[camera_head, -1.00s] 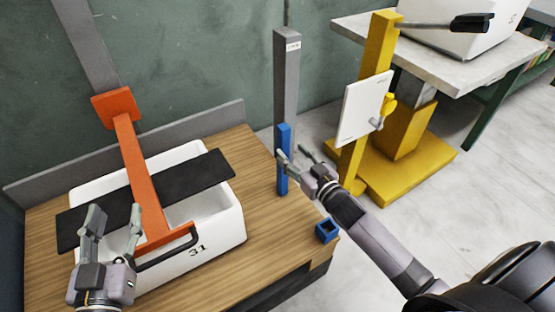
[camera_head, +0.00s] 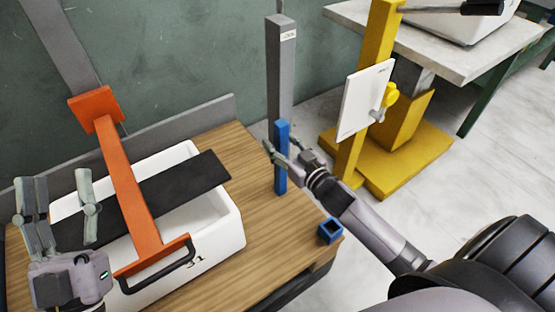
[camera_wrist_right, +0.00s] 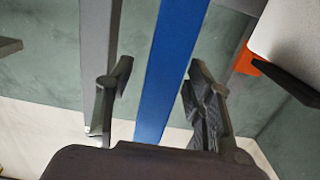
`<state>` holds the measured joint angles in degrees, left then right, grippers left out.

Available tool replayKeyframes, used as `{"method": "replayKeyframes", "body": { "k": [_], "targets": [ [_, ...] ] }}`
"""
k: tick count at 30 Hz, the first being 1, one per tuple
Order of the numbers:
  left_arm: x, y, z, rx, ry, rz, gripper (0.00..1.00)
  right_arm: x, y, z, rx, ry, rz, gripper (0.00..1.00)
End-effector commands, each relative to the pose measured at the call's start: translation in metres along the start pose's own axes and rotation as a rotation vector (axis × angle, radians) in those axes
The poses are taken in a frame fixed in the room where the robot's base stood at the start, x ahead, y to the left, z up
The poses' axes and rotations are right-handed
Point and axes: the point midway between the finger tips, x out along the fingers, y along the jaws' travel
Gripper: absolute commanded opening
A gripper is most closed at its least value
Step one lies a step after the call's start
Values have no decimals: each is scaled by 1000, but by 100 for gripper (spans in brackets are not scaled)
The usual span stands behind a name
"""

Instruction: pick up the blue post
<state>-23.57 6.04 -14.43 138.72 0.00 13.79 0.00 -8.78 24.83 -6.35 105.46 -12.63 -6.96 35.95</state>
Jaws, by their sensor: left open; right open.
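The blue post (camera_head: 281,170) stands upright on the wooden table, in front of a grey column. My right gripper (camera_head: 281,150) is open at the post's upper half. In the right wrist view the blue post (camera_wrist_right: 172,70) runs between the two open fingers of my right gripper (camera_wrist_right: 160,95), with a gap visible on both sides. The post's lower end is hidden behind the gripper body in that view. My left gripper (camera_head: 60,195) is open and empty over the left end of the white bin and black board.
A white bin (camera_head: 215,245) holds a black board (camera_head: 190,190) under an orange press arm (camera_head: 130,185) with a dark handle. A small blue square socket (camera_head: 330,231) sits at the table's right edge. The grey column (camera_head: 281,70) stands close behind the post. A yellow press (camera_head: 380,140) stands at right.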

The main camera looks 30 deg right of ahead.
Motion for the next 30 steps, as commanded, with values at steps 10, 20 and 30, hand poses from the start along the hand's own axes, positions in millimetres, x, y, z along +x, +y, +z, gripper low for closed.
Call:
{"method": "replayKeyframes", "body": {
  "k": [10, 20, 30],
  "targets": [
    [0, 0, 0, 0, -1, 0, 48, 0, 0, 0, 0, -1, 0, 36],
    [0, 0, 0, 1, -2, 0, 48, 0, 0, 0, 0, -1, 0, 14],
    [0, 0, 0, 1, -3, 0, 48, 0, 0, 0, 0, 0, 0, 0]
  ]
}}
